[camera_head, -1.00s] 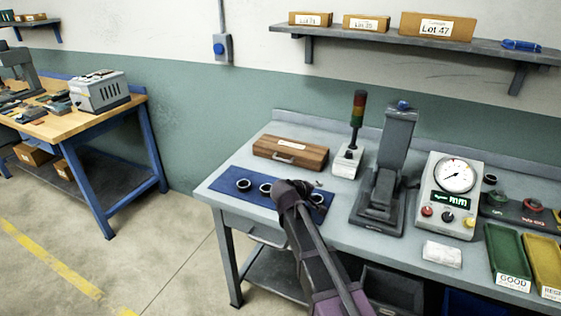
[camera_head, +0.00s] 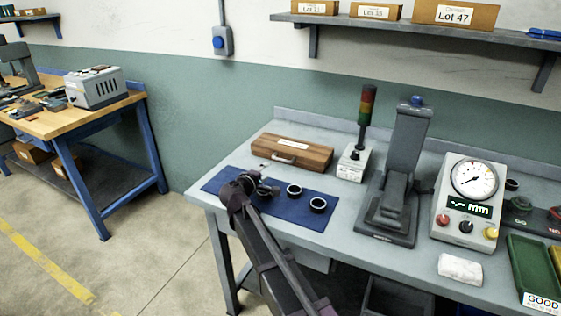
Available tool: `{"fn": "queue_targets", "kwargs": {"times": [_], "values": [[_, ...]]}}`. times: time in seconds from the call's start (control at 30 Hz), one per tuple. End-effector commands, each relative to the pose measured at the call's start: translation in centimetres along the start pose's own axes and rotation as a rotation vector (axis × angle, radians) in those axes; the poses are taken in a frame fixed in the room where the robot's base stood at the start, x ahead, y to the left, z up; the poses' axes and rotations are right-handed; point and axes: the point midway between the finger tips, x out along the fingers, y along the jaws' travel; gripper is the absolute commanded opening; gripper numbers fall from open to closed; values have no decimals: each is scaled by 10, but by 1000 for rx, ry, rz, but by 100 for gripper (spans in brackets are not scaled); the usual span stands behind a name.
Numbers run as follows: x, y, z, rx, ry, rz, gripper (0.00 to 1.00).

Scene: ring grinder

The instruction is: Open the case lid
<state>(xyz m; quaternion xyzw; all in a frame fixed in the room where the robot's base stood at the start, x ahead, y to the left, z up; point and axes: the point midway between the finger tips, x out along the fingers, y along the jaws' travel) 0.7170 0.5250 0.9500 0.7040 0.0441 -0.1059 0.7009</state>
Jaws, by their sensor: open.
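The wooden case (camera_head: 311,156) lies on the grey workbench near its back left corner. Its lid (camera_head: 293,144) is shut, with a pale label on top and a metal handle (camera_head: 283,159) on the front side. My gripper (camera_head: 268,186) is open over the left part of the blue mat (camera_head: 270,213), in front of the case and apart from it. Its fingers look small and dark, and my wrist partly hides them. Two dark rings (camera_head: 294,190) (camera_head: 317,204) lie on the mat to the right of my gripper.
A signal tower (camera_head: 360,130) stands right of the case, then a grey press (camera_head: 395,170) and a dial gauge box (camera_head: 468,195). A white block (camera_head: 460,269) lies near the front edge. A shelf (camera_head: 440,35) with cardboard boxes hangs above. The bench top behind the case is clear.

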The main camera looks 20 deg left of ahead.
Motion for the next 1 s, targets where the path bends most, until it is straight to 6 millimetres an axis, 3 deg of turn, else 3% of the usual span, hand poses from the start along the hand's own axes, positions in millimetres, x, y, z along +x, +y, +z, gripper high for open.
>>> {"fn": "queue_targets", "kwargs": {"times": [0.27, 0.47, 1.0], "values": [[1, -1, -4, 0, 4, -1, 51], [14, -2, -6, 0, 5, -1, 51], [93, -2, -7, 0, 5, -1, 51]]}}
